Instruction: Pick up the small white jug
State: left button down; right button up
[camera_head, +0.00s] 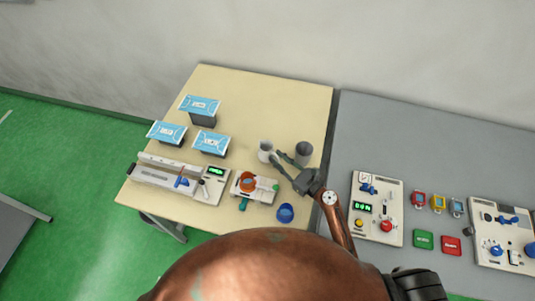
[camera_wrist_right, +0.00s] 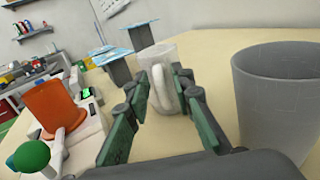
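The small white jug (camera_head: 265,152) stands upright on the beige table, left of a larger grey cup (camera_head: 303,152). In the right wrist view the white jug (camera_wrist_right: 154,62) is straight ahead, its handle facing the camera. My right gripper (camera_head: 278,162) reaches in from the lower right. In the right wrist view its two green-and-grey fingers (camera_wrist_right: 160,88) are spread, one on each side of the handle, with a gap visible between them. Whether a fingertip touches the jug cannot be told. The grey cup (camera_wrist_right: 280,95) is close beside the right finger. My left gripper is not in view.
A device with an orange cup (camera_head: 248,182) and green knob lies left of my gripper. A blue round item (camera_head: 285,212) is near the front edge. Several blue-topped boxes (camera_head: 200,106) stand at the left. A grey table (camera_head: 430,140) with panels adjoins right. The back of the beige table is clear.

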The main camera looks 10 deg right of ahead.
grip_shut()
jog(key=shift+r, duration=0.2)
dwell(0.6)
